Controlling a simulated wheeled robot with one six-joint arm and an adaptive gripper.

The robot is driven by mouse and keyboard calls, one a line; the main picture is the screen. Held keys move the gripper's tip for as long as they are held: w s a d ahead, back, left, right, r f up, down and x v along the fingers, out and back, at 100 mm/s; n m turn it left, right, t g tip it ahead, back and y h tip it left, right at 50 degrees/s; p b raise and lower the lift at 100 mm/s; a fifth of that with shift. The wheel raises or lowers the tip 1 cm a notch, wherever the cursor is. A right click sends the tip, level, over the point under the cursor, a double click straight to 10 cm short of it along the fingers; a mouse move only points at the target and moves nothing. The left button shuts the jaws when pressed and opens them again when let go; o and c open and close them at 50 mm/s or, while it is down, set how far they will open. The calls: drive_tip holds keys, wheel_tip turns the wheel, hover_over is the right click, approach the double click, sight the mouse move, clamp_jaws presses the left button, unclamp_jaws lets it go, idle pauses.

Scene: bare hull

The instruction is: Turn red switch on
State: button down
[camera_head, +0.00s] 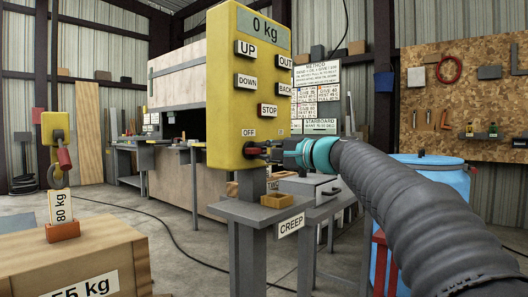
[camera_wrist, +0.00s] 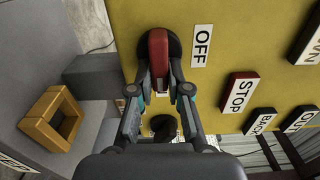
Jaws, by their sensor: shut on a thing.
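The red switch (camera_wrist: 158,50) is a red lever on a round black mount, on the yellow control panel (camera_head: 228,95). A white OFF label (camera_wrist: 201,46) is beside it in the wrist view and just above it in the head view. My gripper (camera_wrist: 158,73) has its two fingers on either side of the red lever and is shut on it. In the head view the gripper (camera_head: 272,150) reaches the panel's lower front from the right. The fingers partly cover the lever, and I cannot tell its exact angle. I see no ON label.
Above the switch are a red STOP button (camera_head: 268,110) and white UP, DOWN, OUT and BACK buttons. A small yellow open box (camera_head: 276,200) sits on the grey ledge below, above a CREEP label (camera_head: 291,225). A wooden block (camera_head: 75,262) stands at left, a blue barrel (camera_head: 440,172) at right.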

drive_tip(key=c, duration=1.1)
unclamp_jaws()
drive_tip(key=v, duration=1.2)
